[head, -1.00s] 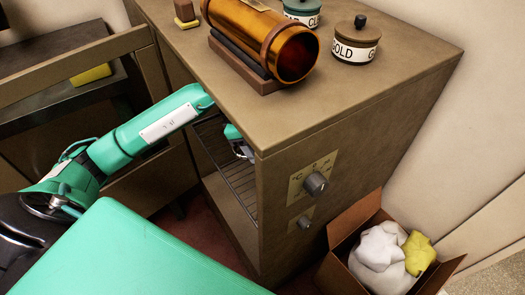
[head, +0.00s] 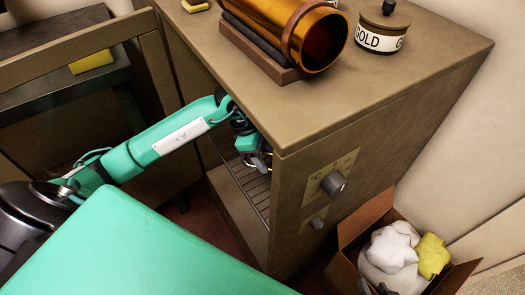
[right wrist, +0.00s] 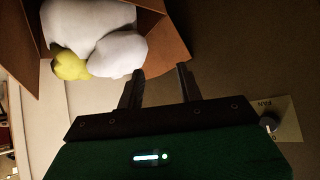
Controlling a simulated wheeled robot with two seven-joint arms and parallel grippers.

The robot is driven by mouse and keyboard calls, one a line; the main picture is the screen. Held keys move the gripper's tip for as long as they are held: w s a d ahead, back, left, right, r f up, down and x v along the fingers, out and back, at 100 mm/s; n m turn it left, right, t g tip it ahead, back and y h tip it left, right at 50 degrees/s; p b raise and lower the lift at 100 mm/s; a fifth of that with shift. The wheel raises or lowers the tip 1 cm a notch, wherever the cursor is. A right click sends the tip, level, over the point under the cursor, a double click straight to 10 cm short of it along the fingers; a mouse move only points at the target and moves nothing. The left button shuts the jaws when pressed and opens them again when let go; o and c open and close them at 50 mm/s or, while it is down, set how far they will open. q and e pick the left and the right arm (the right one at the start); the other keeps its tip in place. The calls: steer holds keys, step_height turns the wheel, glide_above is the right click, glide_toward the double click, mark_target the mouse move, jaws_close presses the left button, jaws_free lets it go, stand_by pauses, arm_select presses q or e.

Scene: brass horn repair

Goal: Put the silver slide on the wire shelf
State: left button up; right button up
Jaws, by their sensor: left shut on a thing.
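The wire shelf (head: 247,183) is inside the brown cabinet, seen through its open left side in the head view. My left arm reaches in from the left, and my left gripper (head: 262,160) is at the opening, above the shelf and partly hidden by the cabinet's top edge. It is shut on a small silvery piece, which I take for the silver slide; its shape is mostly hidden. I cannot tell whether it touches the wires. My right gripper (right wrist: 160,72) is open and empty in the right wrist view, beside the cabinet; dark fingertips show at the head view's bottom edge.
On the cabinet top (head: 400,100) are an amber metal tube (head: 300,32) on a dark cradle and a pot labelled GOLD (head: 382,28). Knobs (head: 334,184) stick out of the cabinet's front. A cardboard box (head: 365,222) with white and yellow cloths stands at right.

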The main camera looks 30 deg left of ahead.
arm_select(q)
steer(key=shift+s+d+r, duration=0.1)
steer(key=shift+s+r, duration=0.05)
steer(key=shift+s, duration=0.05)
steer(key=o, duration=1.1)
arm_select(e)
steer(key=shift+a, duration=0.2)
steer(key=shift+r, duration=0.1)
arm_select(q)
steer(key=v, duration=0.7)
steer(key=shift+r+p, duration=0.2)
steer(key=shift+p, duration=0.2)
arm_select(e)
steer(key=shift+s+d+g+h, duration=0.15)
steer(key=shift+s+d+g, duration=0.15)
steer(key=shift+d, duration=0.25)
steer(key=shift+s+d+g+h, duration=0.15)
steer(key=shift+s+d+g, duration=0.15)
steer(key=shift+d, duration=0.2)
arm_select(q)
steer(key=shift+f, duration=0.1)
